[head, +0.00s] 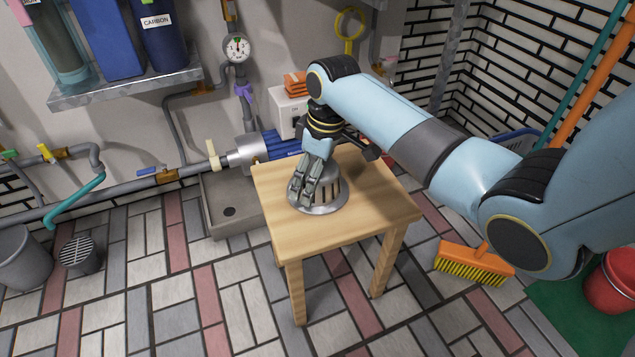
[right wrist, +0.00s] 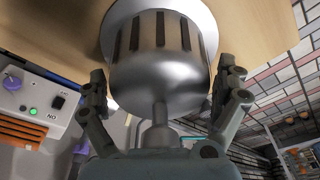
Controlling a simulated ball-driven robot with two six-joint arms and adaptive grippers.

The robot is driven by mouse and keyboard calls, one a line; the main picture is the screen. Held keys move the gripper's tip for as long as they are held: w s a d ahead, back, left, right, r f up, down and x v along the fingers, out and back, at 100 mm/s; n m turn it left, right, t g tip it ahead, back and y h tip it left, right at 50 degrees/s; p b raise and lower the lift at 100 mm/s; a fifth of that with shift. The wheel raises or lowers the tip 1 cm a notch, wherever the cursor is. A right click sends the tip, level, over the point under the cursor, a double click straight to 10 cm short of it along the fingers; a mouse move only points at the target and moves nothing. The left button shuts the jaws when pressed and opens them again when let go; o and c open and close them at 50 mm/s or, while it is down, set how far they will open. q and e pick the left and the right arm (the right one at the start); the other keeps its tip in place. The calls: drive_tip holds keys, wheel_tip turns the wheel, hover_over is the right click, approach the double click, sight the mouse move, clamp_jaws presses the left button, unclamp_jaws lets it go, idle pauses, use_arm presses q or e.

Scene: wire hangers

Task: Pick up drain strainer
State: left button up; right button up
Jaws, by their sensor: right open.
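The drain strainer (head: 327,196) is a silver metal basket with dark slots and a wide rim, and it sits on a small wooden table (head: 385,213). In the right wrist view the strainer (right wrist: 160,72) fills the upper middle, with a narrow stem pointing toward my palm. My right gripper (head: 308,193) is over the strainer. Its two fingers (right wrist: 163,88) stand open, one on each side of the strainer's body, with a gap showing near the fingertips. Part of the strainer is hidden behind the fingers in the head view. My left gripper is not in view.
A blue pump motor (head: 280,146) and a white box with orange fins (head: 290,108) stand behind the table. A basin (head: 228,206) is left of it. An orange broom (head: 474,263) and a red bucket (head: 612,282) are on the right. The front of the tabletop is clear.

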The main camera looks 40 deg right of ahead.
drive_tip(key=c, duration=1.2)
drive_tip(key=shift+c, duration=0.2)
